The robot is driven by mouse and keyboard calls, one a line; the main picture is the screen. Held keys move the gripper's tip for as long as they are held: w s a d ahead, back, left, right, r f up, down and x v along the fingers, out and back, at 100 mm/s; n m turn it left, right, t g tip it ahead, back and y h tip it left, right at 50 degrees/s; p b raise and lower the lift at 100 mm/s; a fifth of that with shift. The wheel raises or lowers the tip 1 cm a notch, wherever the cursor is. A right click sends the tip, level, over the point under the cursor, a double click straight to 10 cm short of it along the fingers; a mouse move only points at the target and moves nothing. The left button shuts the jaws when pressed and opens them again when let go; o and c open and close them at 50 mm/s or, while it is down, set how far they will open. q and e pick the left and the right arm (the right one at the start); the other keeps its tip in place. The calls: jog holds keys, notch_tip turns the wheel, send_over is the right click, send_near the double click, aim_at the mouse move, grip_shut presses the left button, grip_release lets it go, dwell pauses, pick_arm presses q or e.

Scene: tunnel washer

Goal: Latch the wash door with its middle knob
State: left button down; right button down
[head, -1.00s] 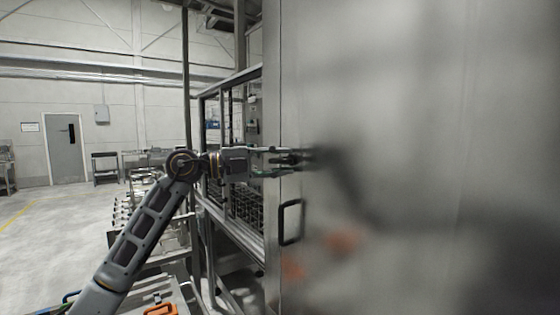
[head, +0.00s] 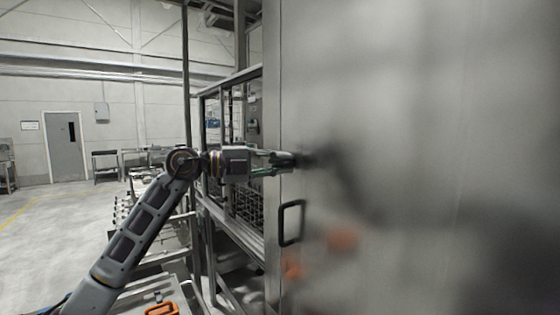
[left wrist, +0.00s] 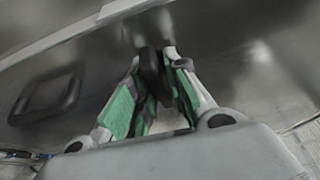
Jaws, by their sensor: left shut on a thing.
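The wash door (head: 420,110) is a large brushed-metal panel filling the right half of the head view. The dark middle knob (left wrist: 150,62) sticks out from the door between my left fingers in the left wrist view. My left gripper (head: 292,160) is at the door's left part, above the black bar handle (head: 291,222). It also shows in the left wrist view (left wrist: 156,75), shut on the knob with green finger pads on both sides. The fingers partly hide the knob, and its turn angle cannot be told. My right gripper is not in view.
A metal frame (head: 230,75) with racks stands left of the door, close behind my left arm. A cart with an orange handle (head: 161,309) is at the lower left. Open floor (head: 45,230) lies farther left. The door mirrors blurred dark and orange shapes.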

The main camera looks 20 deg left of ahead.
pick_arm(q)
jog(key=c, duration=1.5)
grip_release()
jog(key=shift+v, duration=5.95)
